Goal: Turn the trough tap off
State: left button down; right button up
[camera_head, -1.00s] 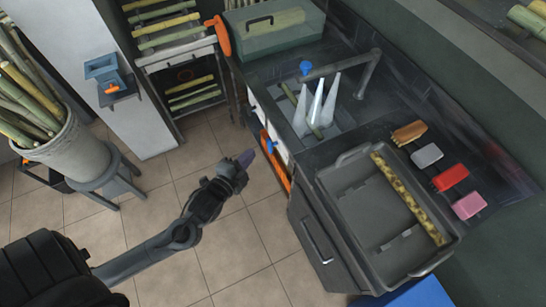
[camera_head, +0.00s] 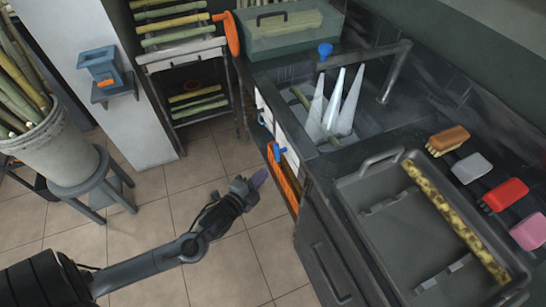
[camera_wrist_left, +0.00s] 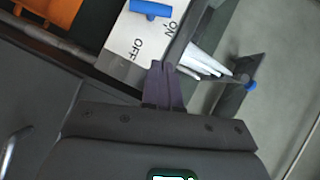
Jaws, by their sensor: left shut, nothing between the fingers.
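The blue tap handle (camera_head: 278,151) is on the white front panel (camera_head: 291,155) of the sink unit. In the left wrist view, the blue handle (camera_wrist_left: 151,9) shows at the top edge, above the words ON and OFF. I cannot tell which word it points to. Several white cones (camera_head: 332,105), which look like running water, stand in the sink under a grey pipe (camera_head: 398,65). My left gripper (camera_head: 258,178) is shut and empty, below and left of the handle, apart from it. Its dark purple fingers (camera_wrist_left: 160,85) show in the left wrist view. My right gripper is not in view.
A second blue knob (camera_head: 325,50) is on the pipe's end. A bucket of canes (camera_head: 50,150) stands on a stool at left. The tiled floor before the panel is clear.

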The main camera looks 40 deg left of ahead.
pick_arm(q)
jog(key=b, duration=0.3)
send_near(281, 151)
notch_tip(281, 151, up, 2)
jog(key=w+d, duration=0.2)
jog(key=w, duration=0.1)
jog(key=shift+w+a+f+b, duration=0.25)
jog(key=shift+w+a+b, duration=0.15)
jog(key=shift+w+a, duration=0.3)
jog(key=shift+w+a+f+b, duration=0.35)
jog(key=shift+w+a, duration=0.15)
jog(key=shift+a, duration=0.3)
